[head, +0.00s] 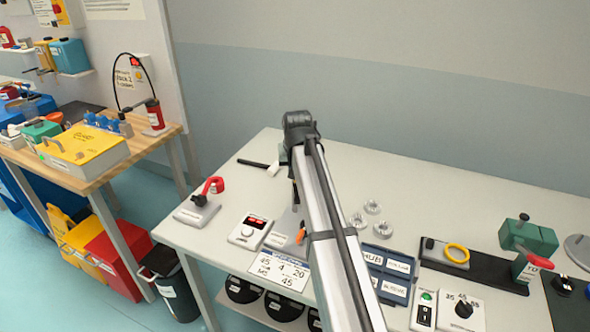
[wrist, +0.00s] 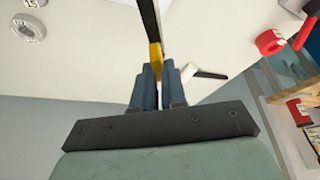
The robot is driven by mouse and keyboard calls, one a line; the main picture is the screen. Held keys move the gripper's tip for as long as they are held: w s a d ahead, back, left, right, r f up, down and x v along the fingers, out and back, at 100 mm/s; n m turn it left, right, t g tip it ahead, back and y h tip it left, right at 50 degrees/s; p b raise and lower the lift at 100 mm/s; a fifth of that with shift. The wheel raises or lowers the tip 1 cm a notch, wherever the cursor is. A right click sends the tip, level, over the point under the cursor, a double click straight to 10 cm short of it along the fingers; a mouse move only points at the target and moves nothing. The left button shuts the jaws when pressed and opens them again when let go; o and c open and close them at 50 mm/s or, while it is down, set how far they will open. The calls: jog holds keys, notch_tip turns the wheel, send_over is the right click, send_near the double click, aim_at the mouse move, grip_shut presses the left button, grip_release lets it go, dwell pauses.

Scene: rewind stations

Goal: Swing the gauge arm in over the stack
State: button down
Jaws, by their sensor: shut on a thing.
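My gripper (wrist: 158,75) shows in the wrist view, its two blue fingers shut on a yellow piece (wrist: 155,56). This piece sits at the end of a dark bar (wrist: 152,20) that runs up out of the picture; it looks like the gauge arm. In the head view my own arm covers the gripper and most of the station behind it. A small orange piece (head: 301,234) shows beside my arm on a grey plate; I cannot tell whether it belongs to the gauge. The stack is not clearly seen in either view.
A black-and-white tool (head: 262,164) lies behind. Metal rings (head: 372,207) and a blue tray (head: 388,262) lie right of my arm. The back right is clear.

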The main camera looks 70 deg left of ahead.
jog(key=shift+n+g, duration=0.9)
jog(key=shift+n, duration=1.3)
jog(key=c, duration=1.2)
grip_release()
jog(key=v, duration=1.3)
jog(key=shift+d+r, duration=0.15)
jog(key=shift+r, duration=0.25)
